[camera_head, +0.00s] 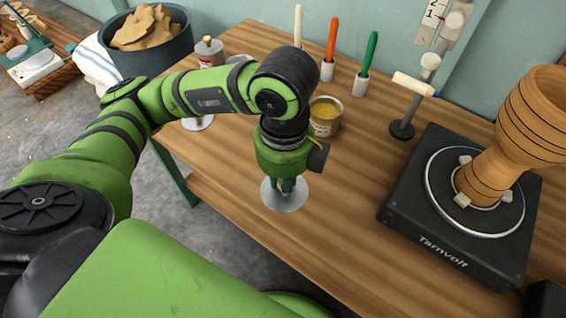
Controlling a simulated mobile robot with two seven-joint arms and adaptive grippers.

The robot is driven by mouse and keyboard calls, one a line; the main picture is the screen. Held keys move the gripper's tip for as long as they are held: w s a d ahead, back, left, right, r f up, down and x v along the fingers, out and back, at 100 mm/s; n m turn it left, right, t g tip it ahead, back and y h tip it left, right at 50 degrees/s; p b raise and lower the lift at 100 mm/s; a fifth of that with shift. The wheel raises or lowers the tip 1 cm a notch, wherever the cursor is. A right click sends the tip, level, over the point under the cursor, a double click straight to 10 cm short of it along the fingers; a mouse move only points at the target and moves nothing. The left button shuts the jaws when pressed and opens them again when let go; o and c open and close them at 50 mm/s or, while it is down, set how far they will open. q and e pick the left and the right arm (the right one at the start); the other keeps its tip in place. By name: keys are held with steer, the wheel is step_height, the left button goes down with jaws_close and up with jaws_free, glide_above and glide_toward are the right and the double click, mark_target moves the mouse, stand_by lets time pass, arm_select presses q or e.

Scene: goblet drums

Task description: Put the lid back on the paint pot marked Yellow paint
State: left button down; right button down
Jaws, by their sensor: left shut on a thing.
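The yellow paint pot (325,118) stands open on the wooden table, with yellow paint showing inside and a label on its side. My left gripper (287,186) points down, in front of the pot and a little to its left. It is shut on a round silver lid (283,203) near the table's front edge; its grip is mostly hidden by the gripper body. I cannot tell whether the lid touches the table. My right gripper is not in view.
A pot with a knobbed lid (207,52) stands at the back left. Another pot (239,59) and another silver lid (198,123) are partly hidden by my arm. Coloured brushes (368,60) stand behind the yellow pot. A black turntable (410,204) bearing a wooden goblet drum (500,150) fills the right.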

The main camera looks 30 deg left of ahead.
arm_select(q)
steer(key=shift+s+d+r, duration=0.25)
steer(key=shift+s+r, duration=0.1)
steer(key=shift+s, duration=0.2)
step_height(320, 180, up, 3)
steer(key=p, duration=0.2)
steer(key=shift+r+p, duration=0.1)
steer(key=shift+p, duration=0.3)
